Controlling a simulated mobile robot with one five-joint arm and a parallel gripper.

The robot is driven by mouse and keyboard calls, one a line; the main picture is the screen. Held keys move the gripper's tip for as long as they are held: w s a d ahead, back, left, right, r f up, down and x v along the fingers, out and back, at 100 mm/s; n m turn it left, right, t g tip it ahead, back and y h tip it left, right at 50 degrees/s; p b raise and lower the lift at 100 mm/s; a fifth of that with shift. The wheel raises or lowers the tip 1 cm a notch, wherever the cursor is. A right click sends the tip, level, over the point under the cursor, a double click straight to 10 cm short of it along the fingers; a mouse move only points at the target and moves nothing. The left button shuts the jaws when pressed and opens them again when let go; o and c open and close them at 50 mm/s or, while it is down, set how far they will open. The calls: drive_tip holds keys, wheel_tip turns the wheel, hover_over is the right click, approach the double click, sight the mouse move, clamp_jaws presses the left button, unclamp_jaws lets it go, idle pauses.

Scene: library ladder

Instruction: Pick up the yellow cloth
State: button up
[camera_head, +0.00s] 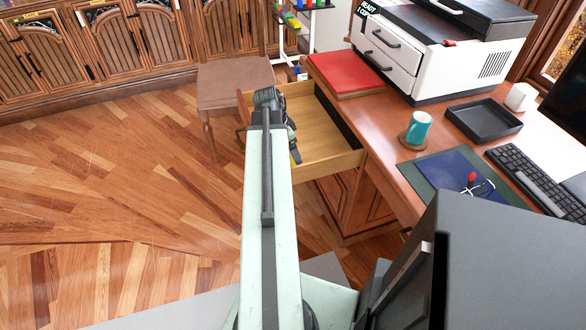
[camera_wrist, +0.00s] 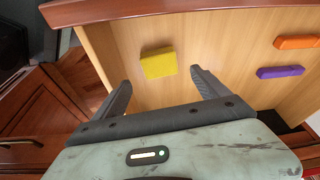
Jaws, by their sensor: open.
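The yellow cloth (camera_wrist: 158,63) looks like a small folded block and lies on the wooden floor of the open drawer (camera_head: 325,125). It shows only in the wrist view; in the head view I cannot see it, and my arm covers part of the drawer. My gripper (camera_wrist: 160,78) is open and empty, with its two fingers pointing toward the cloth, one to each side of it in the picture. The fingers appear apart from the cloth. In the head view my gripper (camera_head: 293,148) is over the left part of the drawer.
An orange block (camera_wrist: 297,42) and a purple block (camera_wrist: 281,72) lie to the right in the drawer. The drawer walls stand around them. The desk (camera_head: 388,140) holds a red book (camera_head: 346,72), a printer (camera_head: 440,50) and a teal mug (camera_head: 418,127). A chair (camera_head: 236,80) stands behind the drawer.

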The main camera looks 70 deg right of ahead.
drive_tip(key=b+x, duration=0.5)
drive_tip(key=shift+w+f, duration=0.15)
drive_tip(key=shift+f, duration=0.1)
drive_tip(key=shift+r, duration=0.2)
drive_tip(key=c, duration=1.5)
drive_tip(key=shift+o, duration=0.2)
wheel_tip(320, 180, up, 10)
drive_tip(key=p, duration=1)
